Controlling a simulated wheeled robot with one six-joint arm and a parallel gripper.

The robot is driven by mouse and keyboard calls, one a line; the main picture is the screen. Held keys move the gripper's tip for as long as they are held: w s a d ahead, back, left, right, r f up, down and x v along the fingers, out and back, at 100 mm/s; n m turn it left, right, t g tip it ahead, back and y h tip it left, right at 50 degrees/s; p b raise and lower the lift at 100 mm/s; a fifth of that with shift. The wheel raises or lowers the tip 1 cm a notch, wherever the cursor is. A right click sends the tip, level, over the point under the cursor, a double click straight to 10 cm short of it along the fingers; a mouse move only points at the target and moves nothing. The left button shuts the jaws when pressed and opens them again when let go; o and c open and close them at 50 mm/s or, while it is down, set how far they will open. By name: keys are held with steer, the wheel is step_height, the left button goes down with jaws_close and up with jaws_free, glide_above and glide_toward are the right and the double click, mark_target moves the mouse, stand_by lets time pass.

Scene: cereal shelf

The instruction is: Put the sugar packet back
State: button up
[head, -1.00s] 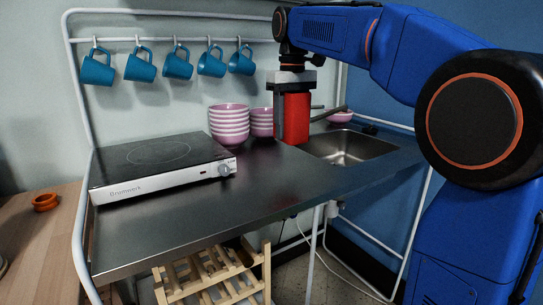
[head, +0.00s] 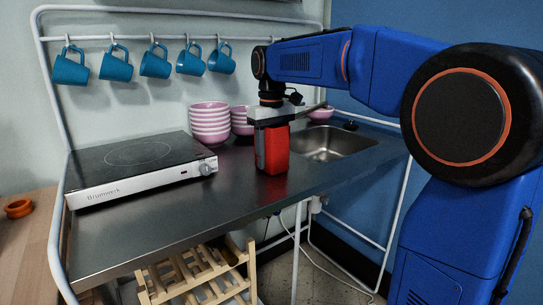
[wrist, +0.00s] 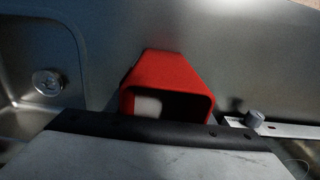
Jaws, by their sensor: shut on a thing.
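A red, upright, box-shaped packet (head: 277,152), which I take for the sugar packet, is at the right part of the dark counter, in front of the sink. My gripper (head: 268,128) comes down from above and is shut on its upper part. In the wrist view the packet (wrist: 166,70) shows an open, hollow end with something pale inside. The gripper's dark edge crosses below it there. I cannot tell whether the packet's base touches the counter or hangs just above it.
A hot plate (head: 140,165) stands on the counter's left. Stacked pink bowls (head: 209,123) are behind the packet, and the sink (head: 335,146) is to its right. Blue mugs (head: 155,64) hang from a rail. A wooden rack (head: 195,275) is below. The counter's front middle is clear.

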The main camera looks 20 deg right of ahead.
steer(key=o, duration=1.3)
steer(key=shift+f, duration=0.1)
